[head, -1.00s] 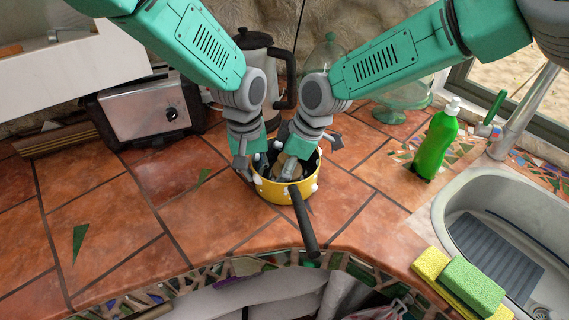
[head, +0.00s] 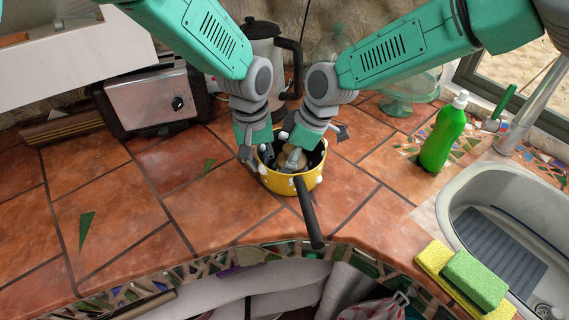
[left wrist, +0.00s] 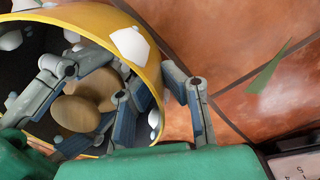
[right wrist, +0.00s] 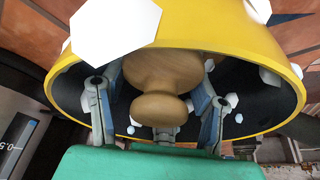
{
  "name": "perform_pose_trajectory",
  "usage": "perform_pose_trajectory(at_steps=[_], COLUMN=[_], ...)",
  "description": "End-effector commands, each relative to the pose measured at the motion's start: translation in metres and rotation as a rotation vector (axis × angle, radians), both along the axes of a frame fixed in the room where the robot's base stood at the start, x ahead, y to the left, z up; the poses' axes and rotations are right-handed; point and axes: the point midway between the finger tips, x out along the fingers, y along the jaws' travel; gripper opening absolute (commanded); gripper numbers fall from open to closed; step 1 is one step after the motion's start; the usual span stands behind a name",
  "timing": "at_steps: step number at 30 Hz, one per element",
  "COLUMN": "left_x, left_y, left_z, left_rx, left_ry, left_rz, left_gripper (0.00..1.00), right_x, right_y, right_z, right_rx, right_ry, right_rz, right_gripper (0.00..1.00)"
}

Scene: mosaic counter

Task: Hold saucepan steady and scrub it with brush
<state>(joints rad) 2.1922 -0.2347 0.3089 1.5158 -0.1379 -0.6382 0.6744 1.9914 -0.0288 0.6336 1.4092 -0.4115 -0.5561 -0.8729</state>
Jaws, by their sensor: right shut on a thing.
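A yellow saucepan (head: 278,184) with a dark inside stands upright on the tiled counter, its black handle (head: 308,212) pointing toward the front edge. White lumps cling to its walls. My right gripper (head: 293,158) reaches into the pan, shut on the wooden brush (right wrist: 165,72); the brush also shows in the left wrist view (left wrist: 78,113). Its bristle end is hidden. My left gripper (head: 256,156) is at the pan's left rim. In the left wrist view its fingers (left wrist: 160,105) straddle the wall, one inside and one outside, with a gap between them.
A green soap bottle (head: 442,138) stands right, beside the sink (head: 452,196). Green and yellow sponges (head: 473,280) lie at the front right. A toaster (head: 150,103) and a kettle (head: 264,50) stand behind. The counter left of the pan is clear.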

Motion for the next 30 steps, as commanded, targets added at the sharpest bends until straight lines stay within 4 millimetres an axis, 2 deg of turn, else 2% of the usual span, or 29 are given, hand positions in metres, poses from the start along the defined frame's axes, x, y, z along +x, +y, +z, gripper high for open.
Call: perform_pose_trajectory(at_steps=[6, 16, 30], left_x=[0.001, 0.000, 0.000], left_y=[0.000, 0.000, 0.000], left_z=[0.001, 0.001, 0.001], left_rx=[-0.001, 0.000, 0.000], left_ry=[-0.003, -0.001, 0.000], left_rz=[0.001, 0.000, 0.000], left_gripper=[0.00, 0.00, 0.00], right_x=[0.012, 0.013, -0.022], right_y=[-0.005, -0.005, 0.009], right_z=[0.000, 0.000, 0.003], right_rx=[-0.001, -0.001, 0.000], right_ry=[0.000, -0.002, -0.001], right_rz=[0.000, -0.001, 0.001], right_gripper=[0.26, 0.26, 0.26])
